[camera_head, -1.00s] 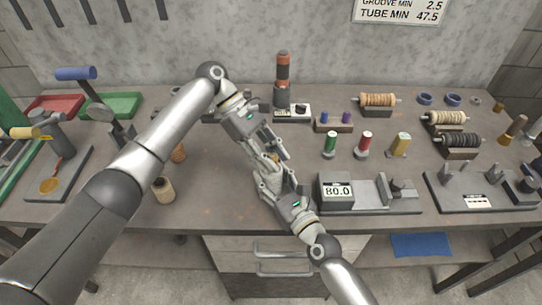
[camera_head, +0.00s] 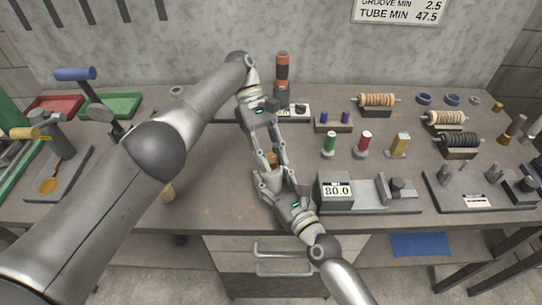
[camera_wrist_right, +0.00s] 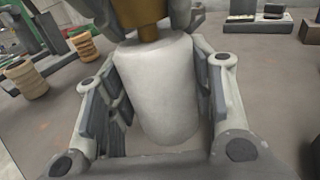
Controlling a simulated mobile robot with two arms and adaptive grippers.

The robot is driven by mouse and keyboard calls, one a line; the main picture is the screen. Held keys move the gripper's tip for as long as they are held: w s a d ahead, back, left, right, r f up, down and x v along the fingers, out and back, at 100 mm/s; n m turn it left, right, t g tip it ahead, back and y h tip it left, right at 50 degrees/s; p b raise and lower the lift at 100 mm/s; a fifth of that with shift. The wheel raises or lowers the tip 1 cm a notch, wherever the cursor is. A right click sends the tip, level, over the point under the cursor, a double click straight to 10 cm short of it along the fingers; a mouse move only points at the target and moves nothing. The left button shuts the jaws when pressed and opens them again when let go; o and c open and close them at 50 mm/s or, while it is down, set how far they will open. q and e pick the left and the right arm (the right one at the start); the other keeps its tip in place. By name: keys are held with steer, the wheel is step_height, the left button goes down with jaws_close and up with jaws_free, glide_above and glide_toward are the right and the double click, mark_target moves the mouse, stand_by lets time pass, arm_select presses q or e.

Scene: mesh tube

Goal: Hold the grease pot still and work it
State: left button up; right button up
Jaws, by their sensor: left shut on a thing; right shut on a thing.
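The grease pot, a pale cylinder (camera_wrist_right: 157,92) with a brass-coloured top (camera_wrist_right: 140,18), stands between the fingers of my right gripper in the right wrist view. My right gripper (camera_wrist_right: 158,100) is shut on the pale body from both sides. In the head view my right gripper (camera_head: 268,178) comes from the front, and only a bit of brass shows between the hands. My left gripper (camera_head: 273,155) reaches down from behind. Its fingers are shut around the brass top, as the right wrist view also shows (camera_wrist_right: 145,15). The pot's underside is hidden.
A block reading 80.0 (camera_head: 337,191) on a grey fixture stands close right of my right gripper. Green (camera_head: 329,145) and red (camera_head: 365,145) spools stand behind it. A dark cylinder with orange bands (camera_head: 282,75) stands at the back.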

mark_target(271, 157)
stand_by(0.6)
arm_select(q)
steer(key=o, duration=1.1)
steer(key=shift+w, duration=0.1)
steer(key=shift+c, duration=0.2)
steer(key=shift+w+a+r, duration=0.1)
steer(key=shift+r, duration=0.65)
step_height(271, 157, up, 8)
steer(key=shift+r, duration=0.25)
